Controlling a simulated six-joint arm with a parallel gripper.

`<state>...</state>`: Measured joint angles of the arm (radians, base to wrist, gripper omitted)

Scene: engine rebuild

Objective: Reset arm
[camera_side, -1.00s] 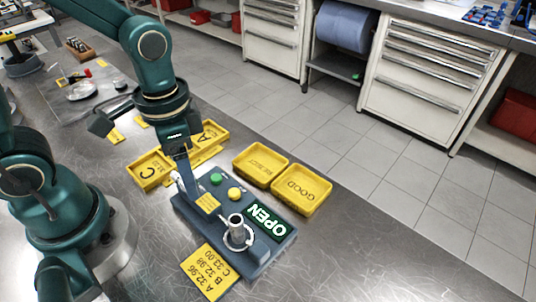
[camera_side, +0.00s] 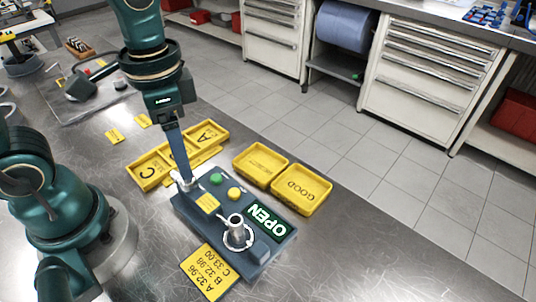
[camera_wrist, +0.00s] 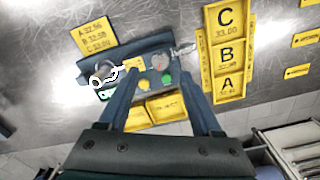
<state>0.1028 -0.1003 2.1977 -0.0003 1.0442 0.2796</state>
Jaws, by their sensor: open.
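My gripper (camera_side: 184,178) hangs above the left end of a blue-grey station in the side view, with its fingers overlapping there. In the wrist view my gripper (camera_wrist: 163,72) is open, its two fingers spread with nothing between them. The station (camera_side: 222,238) has a lit OPEN display (camera_side: 264,223), a green button (camera_side: 216,179) and a yellow button (camera_side: 234,194). A metal cylinder (camera_side: 235,224) stands upright at its front; it also shows in the wrist view (camera_wrist: 103,70). Whether the fingertips touch the station cannot be told.
Yellow bins marked REJECT (camera_side: 259,163) and GOOD (camera_side: 301,189) stand behind the station. A yellow tray (camera_side: 148,172) with C, B and A compartments lies at its left. A yellow size card (camera_side: 208,271) lies in front. The bench at right is bare.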

